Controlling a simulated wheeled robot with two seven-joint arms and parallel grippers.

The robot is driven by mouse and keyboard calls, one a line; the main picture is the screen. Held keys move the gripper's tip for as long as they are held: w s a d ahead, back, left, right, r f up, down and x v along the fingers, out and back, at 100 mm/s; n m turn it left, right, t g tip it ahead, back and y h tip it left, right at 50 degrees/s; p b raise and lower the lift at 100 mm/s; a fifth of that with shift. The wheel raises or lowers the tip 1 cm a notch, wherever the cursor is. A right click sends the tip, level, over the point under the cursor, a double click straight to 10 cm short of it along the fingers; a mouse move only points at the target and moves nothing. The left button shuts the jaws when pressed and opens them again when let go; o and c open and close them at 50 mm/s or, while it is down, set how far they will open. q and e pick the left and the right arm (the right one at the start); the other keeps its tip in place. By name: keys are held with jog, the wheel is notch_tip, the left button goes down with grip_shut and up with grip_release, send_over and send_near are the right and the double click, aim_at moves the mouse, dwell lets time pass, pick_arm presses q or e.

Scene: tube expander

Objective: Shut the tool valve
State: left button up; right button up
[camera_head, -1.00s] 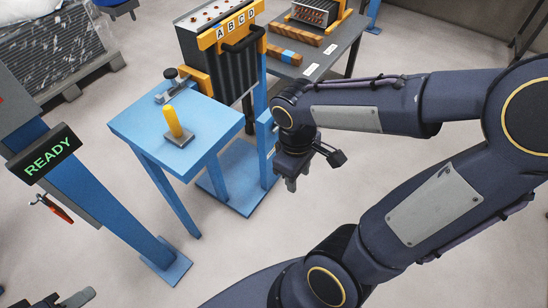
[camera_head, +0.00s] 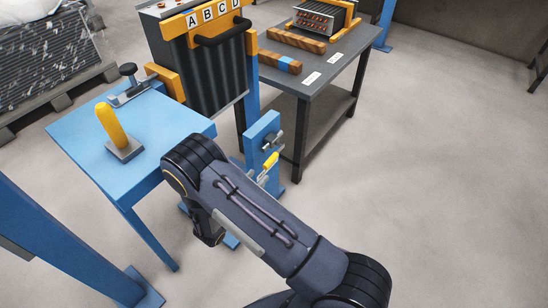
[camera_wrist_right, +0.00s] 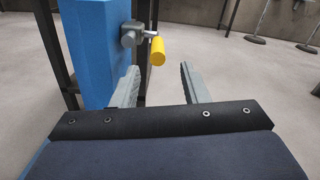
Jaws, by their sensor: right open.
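The tool valve (camera_head: 271,160) has a yellow lever handle and a grey metal body on the side of a blue upright plate (camera_head: 262,132). In the right wrist view the yellow handle (camera_wrist_right: 158,52) points toward the camera, with the grey valve body (camera_wrist_right: 131,36) to its left. My right gripper (camera_wrist_right: 164,80) is open and empty in that view. Its two fingers reach toward the valve, and the handle shows beyond and between them, apart from both as far as I can tell. My left gripper is out of view.
A blue table (camera_head: 87,133) with a yellow peg (camera_head: 111,125) stands left of the arm. Behind it is a dark unit with a sign reading A B C D (camera_head: 213,13). A grey table (camera_head: 343,65) holds wooden bars. Open floor lies to the right.

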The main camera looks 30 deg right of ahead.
aim_at(268, 164)
jog(key=b+x, duration=0.1)
jog(key=x, duration=0.6)
jog(key=shift+w+d+f, duration=0.15)
jog(key=shift+w+d, duration=0.1)
jog(key=shift+w, duration=0.1)
grip_shut()
